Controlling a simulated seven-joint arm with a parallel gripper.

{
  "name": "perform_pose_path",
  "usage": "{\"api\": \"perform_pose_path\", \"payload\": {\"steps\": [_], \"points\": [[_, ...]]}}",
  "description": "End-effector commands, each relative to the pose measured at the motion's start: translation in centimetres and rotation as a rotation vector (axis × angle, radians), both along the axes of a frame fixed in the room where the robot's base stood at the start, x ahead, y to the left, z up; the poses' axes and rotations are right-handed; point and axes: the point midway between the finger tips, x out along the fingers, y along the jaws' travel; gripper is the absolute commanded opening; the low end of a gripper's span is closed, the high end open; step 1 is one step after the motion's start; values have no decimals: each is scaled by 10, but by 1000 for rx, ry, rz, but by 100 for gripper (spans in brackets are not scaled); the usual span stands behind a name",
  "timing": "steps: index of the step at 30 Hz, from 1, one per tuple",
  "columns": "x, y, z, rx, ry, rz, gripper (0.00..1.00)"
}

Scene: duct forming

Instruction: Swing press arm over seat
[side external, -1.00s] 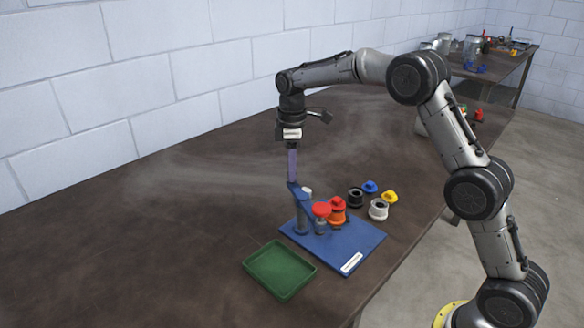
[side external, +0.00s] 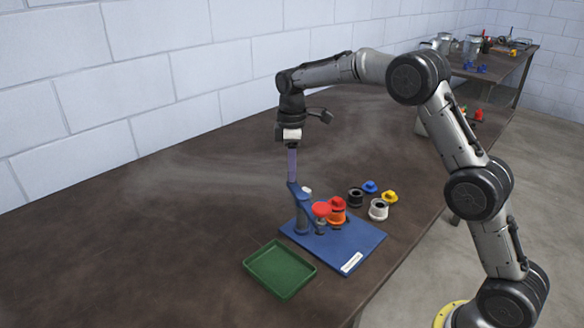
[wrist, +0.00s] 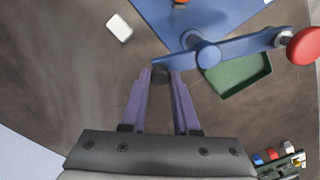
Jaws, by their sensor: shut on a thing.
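The blue press stand has a base plate (side external: 352,238) and an upright post (side external: 302,215). Its blue press arm (wrist: 243,46) carries a red knob (wrist: 303,46) on a grey stem; the knob also shows in the side view (side external: 321,209). In the wrist view the knob end points right, off the plate's edge. An orange piece (side external: 337,216) with a red top stands on the plate; only its edge shows in the wrist view (wrist: 181,2), and its seat is hidden. My gripper (wrist: 160,78), with purple fingers, is shut on the arm's dark handle end (wrist: 160,70).
A green tray (side external: 280,269) lies beside the plate, near the table's front edge. Black (side external: 355,197), white (side external: 378,209), yellow (side external: 389,197) and blue (side external: 369,187) pieces stand behind the plate. A small white block (wrist: 119,28) lies near the post. The table's left side is clear.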

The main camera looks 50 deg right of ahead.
Motion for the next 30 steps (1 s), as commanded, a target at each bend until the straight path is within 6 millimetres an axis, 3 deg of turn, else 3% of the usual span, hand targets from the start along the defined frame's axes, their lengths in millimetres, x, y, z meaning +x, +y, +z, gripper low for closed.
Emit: {"api": "perform_pose_path", "payload": {"steps": [17, 30], "points": [[1, 2, 1, 1, -1, 26, 0], [5, 22, 2, 0, -1, 319, 0]]}}
